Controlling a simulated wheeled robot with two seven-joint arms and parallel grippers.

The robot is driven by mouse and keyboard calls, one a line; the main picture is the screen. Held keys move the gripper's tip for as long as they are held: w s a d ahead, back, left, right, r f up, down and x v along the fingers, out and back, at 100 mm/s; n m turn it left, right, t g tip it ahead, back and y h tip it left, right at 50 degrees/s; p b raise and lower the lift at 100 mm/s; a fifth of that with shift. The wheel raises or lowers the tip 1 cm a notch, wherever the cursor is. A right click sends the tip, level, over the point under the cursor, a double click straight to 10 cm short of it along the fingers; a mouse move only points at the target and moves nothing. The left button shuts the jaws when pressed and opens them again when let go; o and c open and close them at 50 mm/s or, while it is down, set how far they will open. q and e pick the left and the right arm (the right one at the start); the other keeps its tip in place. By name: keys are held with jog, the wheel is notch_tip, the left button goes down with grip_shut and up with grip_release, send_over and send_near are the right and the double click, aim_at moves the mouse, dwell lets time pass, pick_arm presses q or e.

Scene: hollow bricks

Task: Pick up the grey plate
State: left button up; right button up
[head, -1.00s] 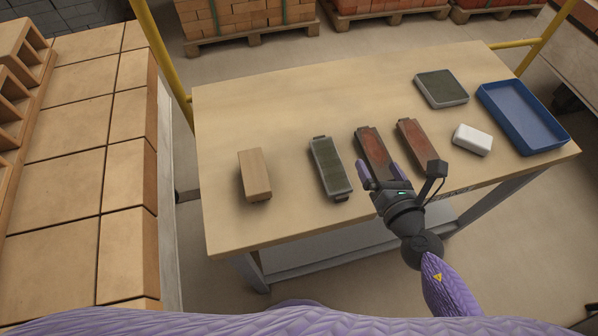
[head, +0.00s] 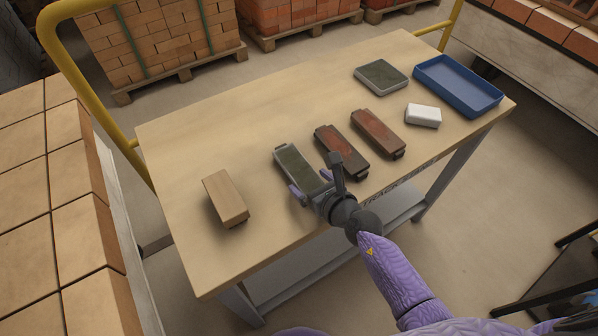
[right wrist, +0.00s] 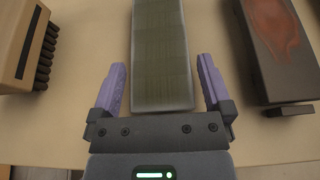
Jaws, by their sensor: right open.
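The long grey plate (head: 292,163), with a dull green upper face and a small tab at its far end, lies on the table left of two red-brown plates. My right gripper (head: 313,185) is at its near end, open. In the right wrist view the grey plate (right wrist: 161,40) reaches between the two purple fingers, with a gap on each side. The gripper partly hides its near end in the head view. My left gripper is not in view.
Two red-brown plates (head: 341,152) (head: 378,133) lie to the right. A wooden brush (head: 225,198) lies to the left. Farther right are a white block (head: 423,115), a square grey-rimmed pad (head: 381,76) and a blue tray (head: 415,65). The table's far left is bare.

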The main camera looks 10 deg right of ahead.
grip_shut()
dwell(0.3)
jog(key=shift+r, duration=0.15)
